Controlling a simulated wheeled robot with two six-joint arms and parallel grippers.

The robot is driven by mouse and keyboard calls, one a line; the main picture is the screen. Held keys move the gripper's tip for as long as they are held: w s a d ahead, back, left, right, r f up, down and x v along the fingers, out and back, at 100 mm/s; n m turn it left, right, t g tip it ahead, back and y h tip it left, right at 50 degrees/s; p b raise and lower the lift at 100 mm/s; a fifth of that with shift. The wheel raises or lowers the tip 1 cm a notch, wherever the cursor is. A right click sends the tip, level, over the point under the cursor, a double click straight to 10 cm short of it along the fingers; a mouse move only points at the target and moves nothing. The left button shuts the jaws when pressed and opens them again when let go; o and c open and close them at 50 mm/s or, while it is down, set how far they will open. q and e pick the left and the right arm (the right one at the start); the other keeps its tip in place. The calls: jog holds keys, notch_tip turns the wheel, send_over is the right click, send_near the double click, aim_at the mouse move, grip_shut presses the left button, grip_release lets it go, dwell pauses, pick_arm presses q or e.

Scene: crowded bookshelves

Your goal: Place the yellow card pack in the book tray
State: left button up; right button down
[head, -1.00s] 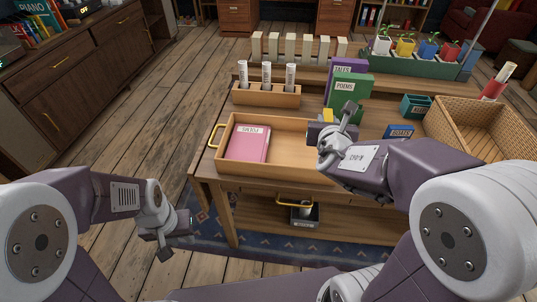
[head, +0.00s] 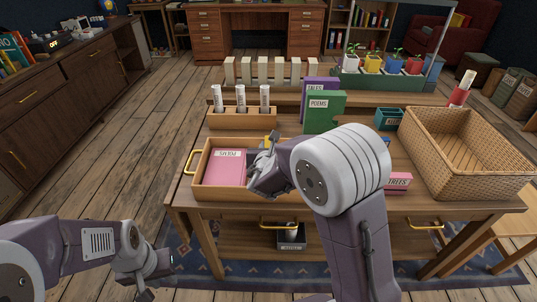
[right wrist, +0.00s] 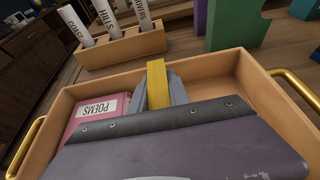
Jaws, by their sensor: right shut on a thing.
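The yellow card pack (right wrist: 158,84) is clasped between the fingers of my right gripper (right wrist: 162,92) in the right wrist view; it also shows as a small yellow patch (head: 270,141) in the head view. The book tray (head: 212,193) is wooden with brass handles. A pink book (head: 225,167) labelled POEMS lies in its left part. My right gripper (head: 268,152) is over the tray, right of the pink book. I cannot tell whether the pack touches the tray. My left gripper (head: 148,282) hangs at lower left, away from the table; its jaws are unclear.
A wooden holder (head: 242,118) with white rolls stands behind the tray. The green book (head: 323,112) and purple book stand upright at back right. A wicker basket (head: 468,152) fills the table's right side. A pink box (head: 398,183) lies at the front edge, beyond my right arm.

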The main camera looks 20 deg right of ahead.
notch_tip(320, 180, down, 2)
jog(key=shift+f+b, duration=0.15)
jog(key=shift+b, duration=0.15)
pick_arm(q)
jog(key=shift+f, duration=0.55)
pick_arm(e)
jog(key=c, duration=1.3)
grip_release()
pick_arm(q)
jog(key=shift+f, duration=0.2)
pick_arm(e)
jog(key=shift+o, duration=0.2)
